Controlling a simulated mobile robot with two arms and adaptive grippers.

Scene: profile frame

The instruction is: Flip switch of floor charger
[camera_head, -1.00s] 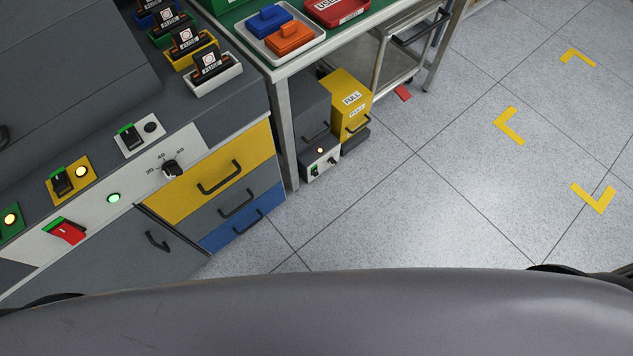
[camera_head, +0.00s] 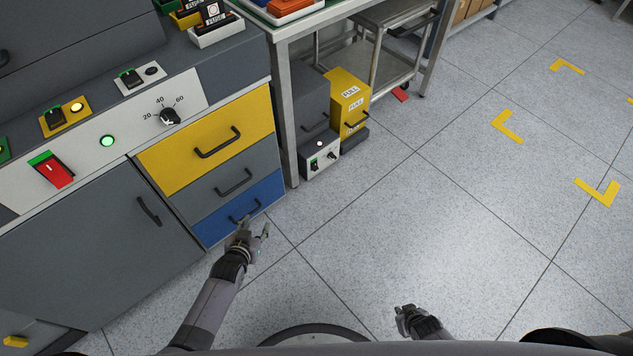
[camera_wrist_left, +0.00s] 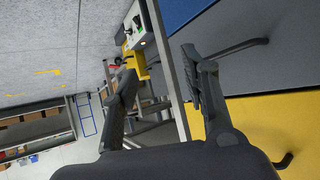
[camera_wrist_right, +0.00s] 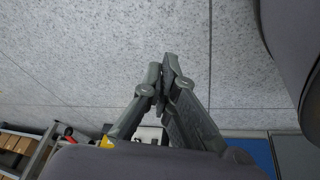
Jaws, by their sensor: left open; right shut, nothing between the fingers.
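The floor charger (camera_head: 320,157) is a low grey box with a light front panel, standing on the floor under the steel table. Its panel carries a small green-and-black switch (camera_head: 314,164), a lit lamp and a dark knob. It also shows sideways at the top of the left wrist view (camera_wrist_left: 136,28). My left gripper (camera_head: 256,232) is open and empty in front of the blue drawer, to the left of and nearer than the charger. My right gripper (camera_head: 402,314) is shut and empty over the floor, well short of the charger; its fingertips meet in the right wrist view (camera_wrist_right: 167,62).
The drawer cabinet (camera_head: 208,160) with protruding handles stands close to my left arm. A table leg (camera_head: 286,120) rises just left of the charger. The floor (camera_head: 420,220) in front and to the right is clear.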

